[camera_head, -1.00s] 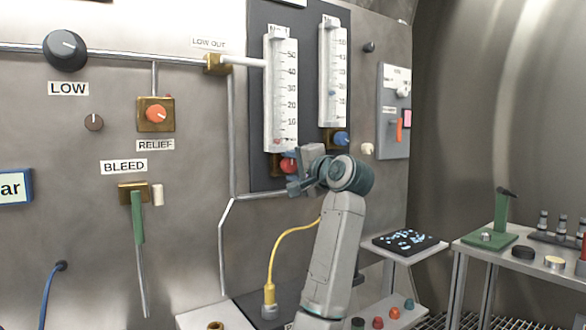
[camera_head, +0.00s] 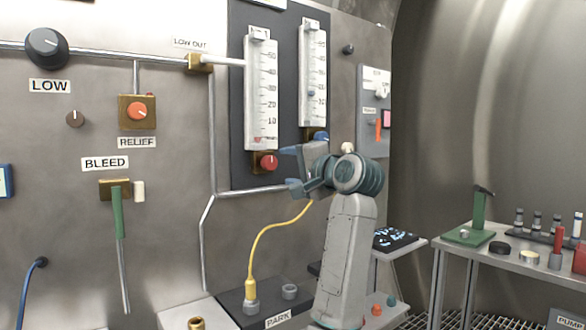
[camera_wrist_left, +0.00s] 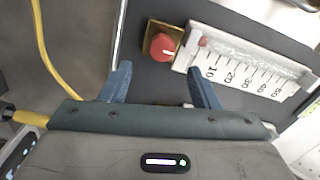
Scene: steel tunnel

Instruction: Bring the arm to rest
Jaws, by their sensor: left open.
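My left gripper (camera_head: 296,170) is open and empty, in front of the steel panel just right of the red knob (camera_head: 268,162) under the left flowmeter tube (camera_head: 261,95). Its two blue-grey fingers also show spread apart in the left wrist view (camera_wrist_left: 161,85). There the red knob (camera_wrist_left: 163,47) and the scaled tube (camera_wrist_left: 245,65) lie beyond the fingertips, with nothing between the fingers. My left arm (camera_head: 345,250) stands upright below the gripper and hides part of the panel and bench. My right gripper is not in view.
A yellow hose (camera_head: 273,232) runs from a fitting on the PARK block (camera_head: 278,318) up behind my gripper. A low shelf with a dark tray (camera_head: 393,238) stands right of my arm. A table (camera_head: 470,250) with a green press stands further right. Pipes and knobs line the panel left.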

